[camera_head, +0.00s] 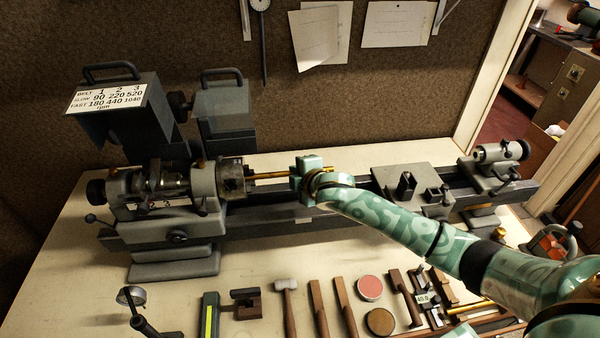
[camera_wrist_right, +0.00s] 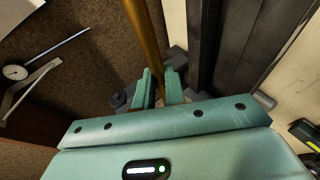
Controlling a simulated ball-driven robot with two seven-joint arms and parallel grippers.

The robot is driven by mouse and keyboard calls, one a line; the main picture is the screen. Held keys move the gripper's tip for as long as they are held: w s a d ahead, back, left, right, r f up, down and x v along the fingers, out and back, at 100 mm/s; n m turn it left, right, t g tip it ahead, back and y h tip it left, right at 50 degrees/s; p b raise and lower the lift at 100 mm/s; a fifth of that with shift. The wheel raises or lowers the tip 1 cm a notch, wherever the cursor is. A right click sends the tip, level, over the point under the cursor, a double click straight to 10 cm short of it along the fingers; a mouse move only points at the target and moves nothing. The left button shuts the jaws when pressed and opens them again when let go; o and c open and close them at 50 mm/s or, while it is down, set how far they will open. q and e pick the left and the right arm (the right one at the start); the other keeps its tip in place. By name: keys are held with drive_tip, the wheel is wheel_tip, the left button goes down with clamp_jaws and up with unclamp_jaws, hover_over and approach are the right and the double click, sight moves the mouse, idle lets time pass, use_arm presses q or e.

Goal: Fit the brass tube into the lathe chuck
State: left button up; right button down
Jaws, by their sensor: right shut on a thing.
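The lathe chuck (camera_head: 233,178) is a dark metal cylinder on the headstock (camera_head: 165,195) at the left of the head view. The brass tube (camera_head: 270,175) is thin, golden and roughly level, in line with the chuck. Its left end meets the chuck face; I cannot tell whether it is inside the jaws. My right gripper (camera_head: 306,171), pale green, is shut on the tube to the right of the chuck. In the right wrist view the tube (camera_wrist_right: 146,40) runs between the two fingers (camera_wrist_right: 160,90). My left gripper is not in view.
The lathe bed (camera_head: 280,215) runs rightward under my right arm to the carriage (camera_head: 405,185) and tailstock (camera_head: 495,165). A mallet (camera_head: 287,290), a red tin (camera_head: 369,288) and several other tools lie along the bench front. A belt-speed sign (camera_head: 105,98) tops the left housing.

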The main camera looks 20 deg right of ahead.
sight(278, 175)
drive_tip(key=shift+w+a+p, duration=0.15)
drive_tip(key=shift+w+a, duration=0.15)
drive_tip(key=shift+a, duration=0.75)
drive_tip(key=shift+w+a+p, duration=0.15)
drive_tip(key=shift+w+a, duration=0.1)
drive_tip(key=shift+a, duration=0.8)
drive_tip(key=c, duration=1.4)
unclamp_jaws()
drive_tip(key=shift+s, duration=0.1)
drive_tip(key=p+v, duration=0.2)
drive_tip(key=v, duration=1.4)
drive_tip(key=shift+r+p, duration=0.1)
drive_tip(key=shift+p, duration=0.2)
